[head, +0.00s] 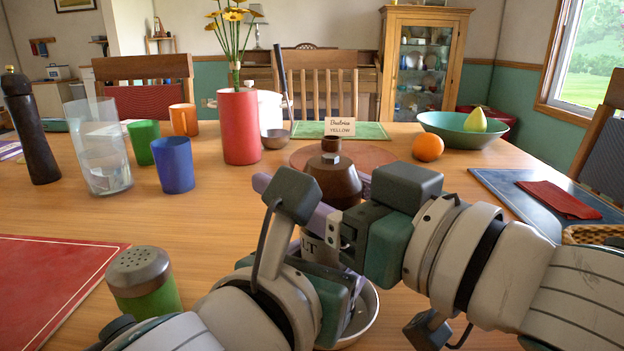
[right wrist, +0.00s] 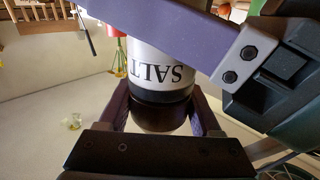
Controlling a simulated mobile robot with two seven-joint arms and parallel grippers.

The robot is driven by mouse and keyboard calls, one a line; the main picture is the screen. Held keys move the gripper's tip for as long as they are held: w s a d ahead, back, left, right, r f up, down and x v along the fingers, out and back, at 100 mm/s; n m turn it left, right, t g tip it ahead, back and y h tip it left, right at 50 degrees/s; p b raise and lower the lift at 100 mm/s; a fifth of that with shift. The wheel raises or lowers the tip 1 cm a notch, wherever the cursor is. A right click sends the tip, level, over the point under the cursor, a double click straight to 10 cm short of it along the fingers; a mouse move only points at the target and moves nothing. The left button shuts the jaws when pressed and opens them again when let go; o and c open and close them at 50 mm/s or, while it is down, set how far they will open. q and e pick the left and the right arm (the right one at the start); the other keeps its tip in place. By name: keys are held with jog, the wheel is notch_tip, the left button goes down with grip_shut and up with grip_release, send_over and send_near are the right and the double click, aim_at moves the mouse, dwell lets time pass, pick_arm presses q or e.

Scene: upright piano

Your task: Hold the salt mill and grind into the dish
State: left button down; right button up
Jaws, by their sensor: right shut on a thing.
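The salt mill (head: 333,182) stands upright between my two grippers, with a brown top and a pale body lettered SALT. Its body also shows, upside down, in the right wrist view (right wrist: 160,62). My right gripper (right wrist: 165,118) is shut on the mill's dark upper part, one purple finger on each side. My left gripper (head: 305,255) is around the pale body lower down; one of its fingers crosses the body in the right wrist view, the other is hidden. The dish (head: 372,318) is a pale round bowl below the mill, mostly hidden by my grippers.
A green shaker (head: 142,290) with a metal lid stands at the front left. A red vase (head: 239,125), blue cup (head: 174,165) and glass pitcher (head: 97,150) stand behind it. An orange (head: 428,147) and a green bowl (head: 450,130) lie at the back right.

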jog(key=shift+m+h, duration=0.3)
jog(key=o, duration=1.4)
jog(key=shift+t, duration=0.3)
jog(key=shift+d, duration=0.1)
jog(key=v, duration=1.2)
jog(key=shift+r, duration=0.1)
